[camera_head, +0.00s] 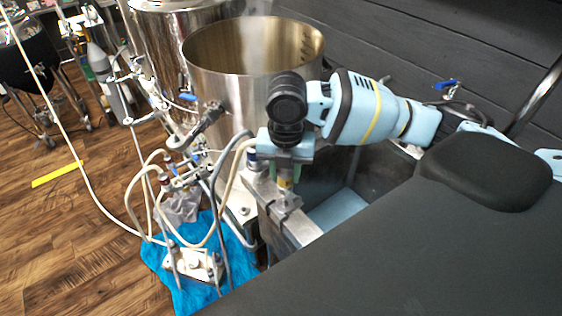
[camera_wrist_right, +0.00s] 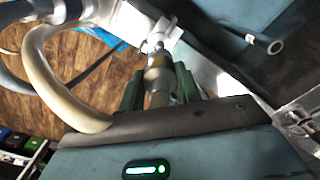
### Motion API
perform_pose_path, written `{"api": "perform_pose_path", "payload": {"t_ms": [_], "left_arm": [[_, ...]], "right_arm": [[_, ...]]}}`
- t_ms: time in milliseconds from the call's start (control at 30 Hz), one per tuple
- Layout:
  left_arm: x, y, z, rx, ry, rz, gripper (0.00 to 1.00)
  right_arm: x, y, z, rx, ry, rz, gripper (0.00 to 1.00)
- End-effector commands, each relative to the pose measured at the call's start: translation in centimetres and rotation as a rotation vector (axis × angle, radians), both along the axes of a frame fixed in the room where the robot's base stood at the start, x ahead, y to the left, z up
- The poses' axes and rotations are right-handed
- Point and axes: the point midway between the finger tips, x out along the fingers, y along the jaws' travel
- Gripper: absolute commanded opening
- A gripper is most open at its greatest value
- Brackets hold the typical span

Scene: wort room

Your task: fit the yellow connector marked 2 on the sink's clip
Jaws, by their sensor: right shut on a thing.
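My right gripper (camera_head: 287,168) points down at the edge of the sink (camera_head: 298,226). It is shut on the connector (camera_head: 285,183), which shows a yellow band below the fingers. In the right wrist view the connector (camera_wrist_right: 158,76) stands between the two green fingers of the right gripper (camera_wrist_right: 158,88). Its far end is at a pale clip (camera_wrist_right: 168,36) on the sink's edge. The clip (camera_head: 285,201) is also just under the connector in the head view. I cannot tell whether the connector is seated in it. The mark 2 is not readable. My left gripper is not in view.
A large open steel kettle (camera_head: 230,85) stands behind the gripper. Several pale hoses (camera_head: 148,205) and valves crowd the left of the sink. A blue cloth (camera_head: 185,285) lies below with a white fitting block (camera_head: 192,264) on it. A beige hose (camera_wrist_right: 50,80) passes close to the gripper.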

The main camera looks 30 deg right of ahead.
Motion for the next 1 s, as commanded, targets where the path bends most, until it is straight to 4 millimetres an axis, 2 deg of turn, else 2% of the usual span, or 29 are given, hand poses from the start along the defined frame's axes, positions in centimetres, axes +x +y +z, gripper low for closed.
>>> {"api": "perform_pose_path", "payload": {"t_ms": [33,100,400,1000], "left_arm": [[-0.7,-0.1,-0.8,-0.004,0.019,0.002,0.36],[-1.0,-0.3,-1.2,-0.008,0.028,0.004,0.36],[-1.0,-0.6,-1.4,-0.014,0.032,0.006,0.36],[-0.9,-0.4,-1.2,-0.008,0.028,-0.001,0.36]], "right_arm": [[-0.1,0.0,-1.2,0.0,0.009,0.0,0.07],[0.0,0.0,-1.9,-0.001,0.008,-0.001,0.07],[0.0,0.0,-3.6,0.001,0.001,-0.001,0.07],[0.0,0.0,-3.7,0.0,0.0,0.0,0.07]]}}
